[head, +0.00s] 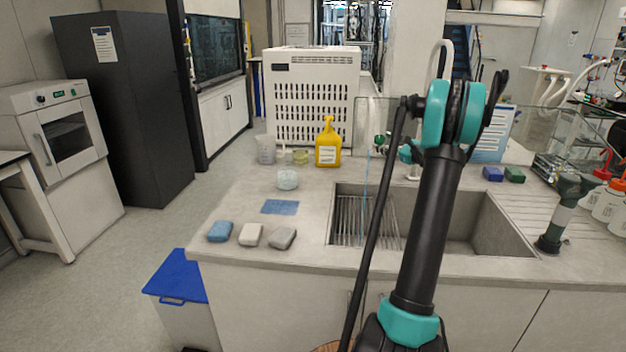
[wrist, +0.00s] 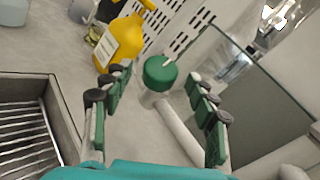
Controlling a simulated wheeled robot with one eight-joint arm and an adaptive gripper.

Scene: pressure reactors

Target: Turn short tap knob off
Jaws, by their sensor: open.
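The short tap's round green knob (wrist: 160,72) sits on a pale tap body (wrist: 175,125) in the wrist view. In the head view the green knob (head: 380,141) shows small behind the sink, left of my arm. My gripper (wrist: 152,84) is open, with its dark, green-padded fingers to the left and right of the knob. The knob appears between the fingertips; I see no contact, and the depth is hard to judge. In the head view my arm hides much of the gripper. A thin bluish vertical streak (head: 365,185) over the sink may be running water.
The steel sink (head: 455,196) is set into the grey counter. A yellow bottle (head: 328,148) stands left of the tap and also shows in the wrist view (wrist: 118,45). A clear glass pane (wrist: 245,100) stands right of the knob. Sponges (head: 251,235) lie at the counter's front left.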

